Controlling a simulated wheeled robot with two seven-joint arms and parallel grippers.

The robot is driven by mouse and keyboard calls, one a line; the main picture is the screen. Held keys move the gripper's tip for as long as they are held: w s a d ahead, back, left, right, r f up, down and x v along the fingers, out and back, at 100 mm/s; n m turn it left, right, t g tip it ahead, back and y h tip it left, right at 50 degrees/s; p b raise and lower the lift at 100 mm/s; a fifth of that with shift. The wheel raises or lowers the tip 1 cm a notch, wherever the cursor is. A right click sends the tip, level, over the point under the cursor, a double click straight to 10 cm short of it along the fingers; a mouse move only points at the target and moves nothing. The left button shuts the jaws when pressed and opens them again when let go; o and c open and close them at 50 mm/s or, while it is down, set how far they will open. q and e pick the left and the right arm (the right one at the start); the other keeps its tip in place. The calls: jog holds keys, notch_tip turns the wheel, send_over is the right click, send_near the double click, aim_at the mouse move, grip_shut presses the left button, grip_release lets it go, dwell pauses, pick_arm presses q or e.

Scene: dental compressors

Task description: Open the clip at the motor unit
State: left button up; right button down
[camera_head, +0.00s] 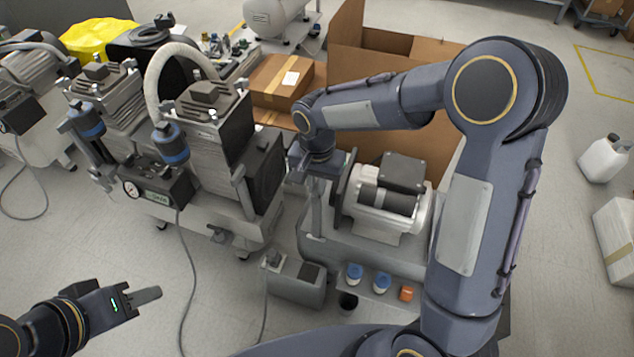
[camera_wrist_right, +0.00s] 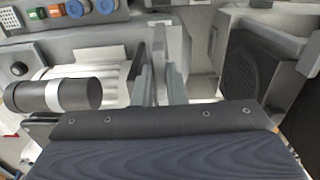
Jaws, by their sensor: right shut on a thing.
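The motor unit (camera_head: 408,214) is a white and grey block with a dark cylinder, mounted on a grey base right of centre in the head view. Its dark cylinder with a light band (camera_wrist_right: 58,96) shows at the left of the right wrist view. My right gripper (camera_head: 314,205) points down at the motor unit's left side. In the right wrist view its fingers (camera_wrist_right: 161,86) are close together on a thin upright grey piece (camera_wrist_right: 159,62), which looks like the clip.
A compressor with a ribbed white hose (camera_head: 168,62) stands left of my right gripper. Blue and orange caps (camera_head: 382,281) line the base's front. The floor between my left gripper and the base has cables.

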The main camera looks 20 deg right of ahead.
jog(key=n+p, duration=0.2)
jog(key=n, duration=0.2)
jog(key=shift+r, duration=0.1)
jog(key=n+p, duration=0.1)
jog(key=n, duration=0.3)
jog(key=shift+n+p, duration=0.3)
jog(key=shift+p, duration=0.1)
jog(key=n+p, duration=0.1)
jog(key=n, duration=0.3)
jog(key=shift+n+p, duration=0.3)
jog(key=shift+p, duration=0.05)
jog(key=shift+n+p, duration=0.75)
jog(key=shift+n, duration=1.45)
jog(key=c, duration=1.5)
grip_release()
jog(key=shift+o, duration=0.2)
